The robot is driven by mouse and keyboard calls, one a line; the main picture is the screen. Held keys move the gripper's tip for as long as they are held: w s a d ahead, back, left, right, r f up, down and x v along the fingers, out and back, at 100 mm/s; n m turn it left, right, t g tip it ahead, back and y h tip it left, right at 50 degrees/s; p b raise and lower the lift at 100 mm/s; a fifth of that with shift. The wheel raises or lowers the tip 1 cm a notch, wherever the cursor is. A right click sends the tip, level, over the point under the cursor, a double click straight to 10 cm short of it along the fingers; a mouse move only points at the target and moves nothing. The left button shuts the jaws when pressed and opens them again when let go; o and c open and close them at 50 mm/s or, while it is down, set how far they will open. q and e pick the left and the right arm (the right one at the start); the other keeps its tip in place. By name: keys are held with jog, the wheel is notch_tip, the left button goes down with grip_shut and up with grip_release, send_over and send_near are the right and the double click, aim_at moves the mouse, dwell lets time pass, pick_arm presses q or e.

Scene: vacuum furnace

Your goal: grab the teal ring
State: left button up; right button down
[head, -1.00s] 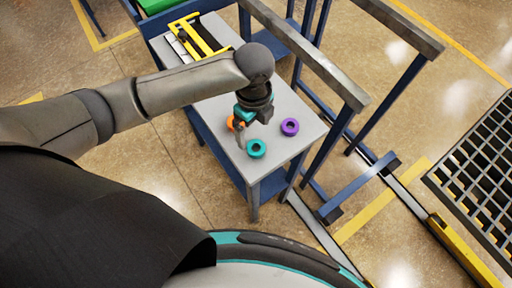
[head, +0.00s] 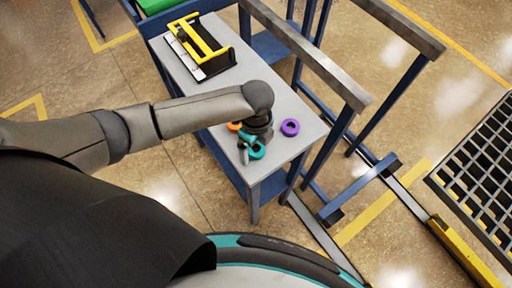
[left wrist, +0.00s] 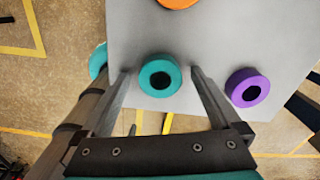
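The teal ring (head: 258,153) lies on the grey table, partly hidden by my left gripper (head: 248,153) in the head view. In the left wrist view the teal ring (left wrist: 145,80) shows whole, with a dark hole in its middle. My left gripper (left wrist: 160,71) is open there, one finger on each side of the ring, with visible gaps. I cannot tell how far the fingertips are above the table. My right gripper is not in view.
A purple ring (left wrist: 233,88) lies right of the right finger. An orange ring (left wrist: 178,2) lies farther off at the picture's top edge. The grey table (head: 195,85) also bears a yellow-and-black frame (head: 201,43) at its far end. Metal rails (head: 310,60) stand along its right side.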

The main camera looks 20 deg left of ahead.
pick_arm(q)
grip_shut()
dwell(0.6)
